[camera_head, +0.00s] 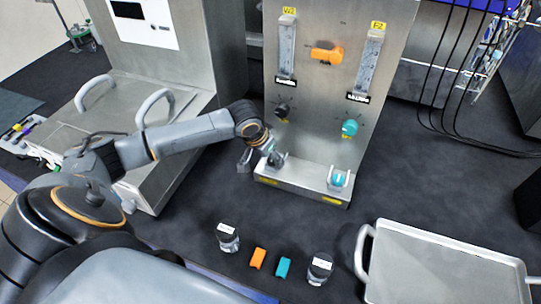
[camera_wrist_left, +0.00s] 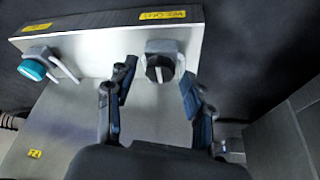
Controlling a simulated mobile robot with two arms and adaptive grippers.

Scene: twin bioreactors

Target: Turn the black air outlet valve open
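The black valve knob (camera_wrist_left: 160,68), with a white line on its face, sits on the metal ledge below the flowmeter panel. My left gripper (camera_wrist_left: 157,84) is open, its two fingers on either side of the knob in the left wrist view. I cannot tell whether either finger touches it. In the head view my left gripper (camera_head: 264,150) is at the left end of the ledge (camera_head: 305,184) and hides most of the black valve. A teal valve (camera_head: 338,179) is at the ledge's right end; it also shows in the left wrist view (camera_wrist_left: 34,69). My right gripper is not in view.
Above the ledge, the panel (camera_head: 318,95) carries a black dial (camera_head: 282,109), a teal dial (camera_head: 349,127) and an orange handle (camera_head: 327,53). Two jars, an orange block (camera_head: 258,258), a teal block (camera_head: 283,267) and a metal tray (camera_head: 450,257) lie in front.

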